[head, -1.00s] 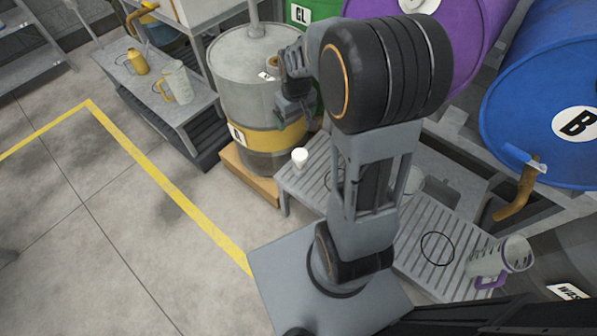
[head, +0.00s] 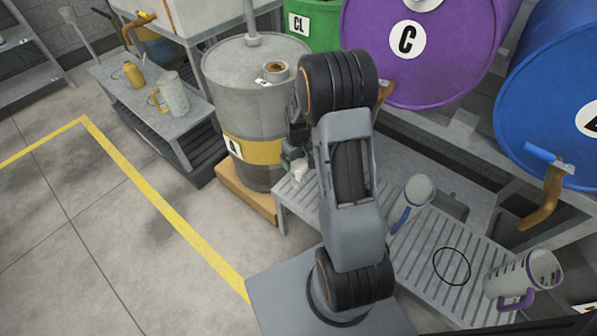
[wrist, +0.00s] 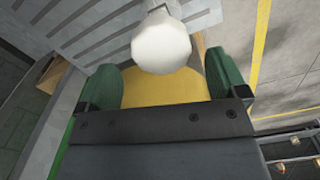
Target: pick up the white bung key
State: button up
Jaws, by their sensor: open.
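The white bung key (head: 300,170) stands at the left end of the slatted bench, partly hidden by my arm in the head view. In the wrist view its rounded white head (wrist: 160,46) fills the gap near the fingertips. My gripper (wrist: 161,78) is open, with one green finger on each side of the key's head. No finger visibly touches the key, and nothing is held. In the head view my gripper (head: 291,160) is mostly hidden behind my wrist, low beside the key.
A grey drum with a yellow band (head: 252,110) stands close to the left of my gripper. The slatted bench (head: 425,262) holds a blue-handled jug (head: 412,195) and a purple-handled jug (head: 522,275). A purple drum (head: 440,75) and a blue drum (head: 545,110) lie behind.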

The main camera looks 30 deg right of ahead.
aim_at(298, 163)
jog(key=shift+s+a+f+b, duration=0.1)
jog(key=shift+f+b, duration=0.85)
jog(key=shift+f, duration=1.7)
jog(key=shift+r, duration=0.1)
jog(key=c, duration=1)
jog(key=shift+c, duration=0.2)
